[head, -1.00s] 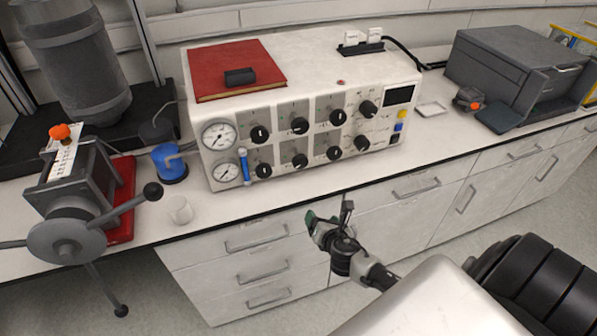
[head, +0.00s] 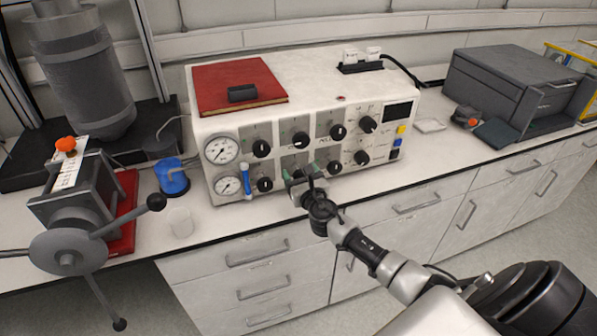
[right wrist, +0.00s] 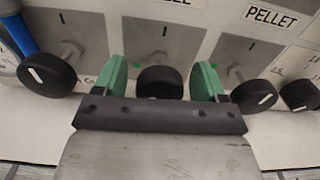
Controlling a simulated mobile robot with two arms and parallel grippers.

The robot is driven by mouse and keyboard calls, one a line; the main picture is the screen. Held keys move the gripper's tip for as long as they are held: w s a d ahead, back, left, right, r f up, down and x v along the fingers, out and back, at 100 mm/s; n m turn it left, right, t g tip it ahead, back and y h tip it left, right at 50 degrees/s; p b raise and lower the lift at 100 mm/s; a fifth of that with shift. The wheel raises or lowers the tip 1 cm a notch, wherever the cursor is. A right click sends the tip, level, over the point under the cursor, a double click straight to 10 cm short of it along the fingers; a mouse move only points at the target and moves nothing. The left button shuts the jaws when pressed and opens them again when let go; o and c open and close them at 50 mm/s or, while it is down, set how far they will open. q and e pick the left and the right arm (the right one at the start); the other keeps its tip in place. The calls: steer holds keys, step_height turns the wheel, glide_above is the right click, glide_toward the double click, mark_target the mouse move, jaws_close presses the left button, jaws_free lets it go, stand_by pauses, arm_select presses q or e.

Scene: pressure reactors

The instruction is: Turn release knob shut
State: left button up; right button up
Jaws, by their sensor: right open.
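The white control box (head: 215,110) has two rows of black knobs on its front. My right gripper (head: 301,181) is at the bottom row, in front of the second knob from the left. In the right wrist view, its green fingers (right wrist: 161,80) are open, one at each side of a black knob (right wrist: 160,83), with gaps between. That knob's white mark does not show, and the label above it is cut off, so I cannot read which knob it is. My left gripper is not in view.
Neighbouring knobs stand close by, left (right wrist: 46,77) and right (right wrist: 254,96). A blue tube (head: 245,181) and gauges (head: 221,149) are at the box's left. A press (head: 75,205) with a handwheel stands further left. The counter's front strip is mostly clear.

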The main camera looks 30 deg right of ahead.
steer(key=shift+w+d, duration=0.15)
steer(key=shift+w, duration=0.5)
steer(key=c, duration=0.9)
